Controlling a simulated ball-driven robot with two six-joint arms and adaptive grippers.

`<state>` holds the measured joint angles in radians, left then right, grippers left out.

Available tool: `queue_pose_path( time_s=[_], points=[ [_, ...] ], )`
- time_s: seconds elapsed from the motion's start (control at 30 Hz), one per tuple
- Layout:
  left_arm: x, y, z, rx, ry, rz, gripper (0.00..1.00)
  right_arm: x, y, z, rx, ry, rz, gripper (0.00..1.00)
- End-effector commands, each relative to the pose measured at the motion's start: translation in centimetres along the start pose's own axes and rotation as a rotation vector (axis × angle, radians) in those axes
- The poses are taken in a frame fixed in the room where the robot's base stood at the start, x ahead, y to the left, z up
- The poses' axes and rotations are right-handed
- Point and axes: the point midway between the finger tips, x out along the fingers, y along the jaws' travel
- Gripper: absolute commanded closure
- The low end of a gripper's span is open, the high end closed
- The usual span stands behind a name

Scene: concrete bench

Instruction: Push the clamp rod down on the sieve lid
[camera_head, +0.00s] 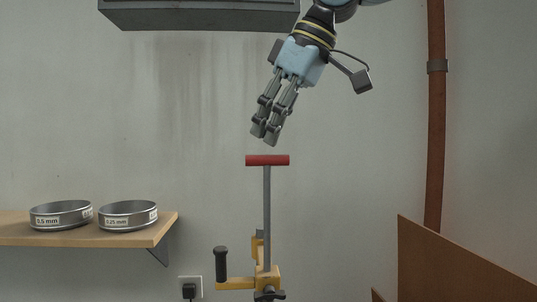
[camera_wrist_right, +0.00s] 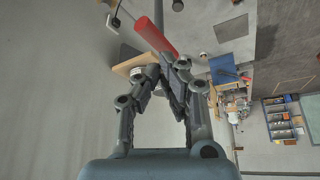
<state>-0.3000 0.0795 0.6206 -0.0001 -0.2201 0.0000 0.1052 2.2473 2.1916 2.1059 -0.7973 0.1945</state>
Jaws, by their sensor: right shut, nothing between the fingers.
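The clamp rod (camera_head: 267,215) stands upright with a red crossbar handle (camera_head: 267,160) on top. Its lower end runs into a yellow clamp body (camera_head: 265,277) with a black side grip. My right gripper (camera_head: 265,136) is shut and empty, pointing down just above the red handle with a small gap showing. In the right wrist view the red handle (camera_wrist_right: 155,37) lies beyond the shut fingertips (camera_wrist_right: 174,62), slightly to the left. The sieve lid is not in view. My left gripper is not in view.
A grey box (camera_head: 200,14) hangs at the top. A brown pipe (camera_head: 436,130) and a brown panel (camera_head: 455,265) stand at the right.

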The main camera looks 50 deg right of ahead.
Motion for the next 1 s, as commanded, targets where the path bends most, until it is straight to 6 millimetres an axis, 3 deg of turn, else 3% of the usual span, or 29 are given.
queue_pose_path(
  time_s=[1.0],
  points=[
    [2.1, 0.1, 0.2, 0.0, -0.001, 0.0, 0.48, 3.1, 0.0, 1.7, -0.001, -0.001, -0.001, 1.0]
  ],
)
